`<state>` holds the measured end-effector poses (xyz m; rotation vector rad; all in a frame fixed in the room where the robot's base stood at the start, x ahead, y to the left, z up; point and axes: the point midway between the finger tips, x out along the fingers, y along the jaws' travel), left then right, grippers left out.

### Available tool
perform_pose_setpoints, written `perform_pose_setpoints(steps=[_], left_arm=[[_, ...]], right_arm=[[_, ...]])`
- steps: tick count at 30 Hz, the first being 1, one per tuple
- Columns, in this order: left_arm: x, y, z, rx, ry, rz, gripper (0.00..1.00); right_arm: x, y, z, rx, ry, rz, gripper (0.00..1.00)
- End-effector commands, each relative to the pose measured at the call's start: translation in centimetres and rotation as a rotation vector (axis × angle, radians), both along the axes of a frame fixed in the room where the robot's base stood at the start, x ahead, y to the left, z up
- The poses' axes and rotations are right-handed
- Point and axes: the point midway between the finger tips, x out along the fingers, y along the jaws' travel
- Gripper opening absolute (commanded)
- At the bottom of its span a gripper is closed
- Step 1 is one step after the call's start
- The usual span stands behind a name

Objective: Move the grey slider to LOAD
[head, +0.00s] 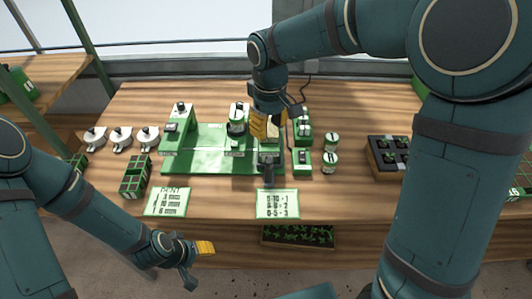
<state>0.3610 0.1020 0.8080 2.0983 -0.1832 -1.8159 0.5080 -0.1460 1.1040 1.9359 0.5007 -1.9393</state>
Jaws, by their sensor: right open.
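The green seeder board (200,163) lies on the wooden table with upright units along its back edge. A dark grey upright piece (268,172) stands at its front right; it may be the grey slider, but I cannot tell for sure. No LOAD mark is readable. My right gripper (267,126) is open, pointing down over the board's right part, just behind and above the grey piece. It hides part of the unit there, and contact cannot be judged. My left gripper (198,257) hangs before the table's front edge, away from the board; its finger opening is unclear.
Two printed cards (278,204) (167,202) lie along the front. Small tins (330,162) and a dark seedling tray (388,157) are at right. Bare wood lies between the cards.

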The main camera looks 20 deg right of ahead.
Motion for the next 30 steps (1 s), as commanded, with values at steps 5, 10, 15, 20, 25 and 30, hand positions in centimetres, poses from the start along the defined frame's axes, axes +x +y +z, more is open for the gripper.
perform_pose_setpoints(steps=[5, 10, 15, 20, 25, 30], left_arm=[[-0.2, 0.0, -0.6, -0.001, 0.004, -0.003, 0.55], [-0.4, -0.1, -1.2, -0.002, 0.008, -0.006, 0.55], [-0.6, -0.1, -1.7, -0.002, 0.012, -0.009, 0.55], [-0.7, -0.1, -2.1, -0.004, 0.015, -0.012, 0.55], [-0.8, -0.1, -2.3, -0.004, 0.017, -0.013, 0.55], [-0.8, -0.1, -2.3, -0.004, 0.018, -0.013, 0.55]], right_arm=[[-0.1, 0.0, -2.7, -0.001, 0.004, 0.0, 0.4], [-0.1, 0.0, -6.2, -0.001, 0.006, -0.001, 0.4], [-0.1, 0.0, -9.4, -0.001, 0.005, 0.0, 0.4], [-0.1, 0.0, -11.7, -0.001, 0.003, 0.0, 0.4], [-0.1, 0.0, -13.1, 0.0, 0.002, 0.0, 0.4], [0.0, 0.0, -13.4, 0.001, 0.0, -0.001, 0.4]])
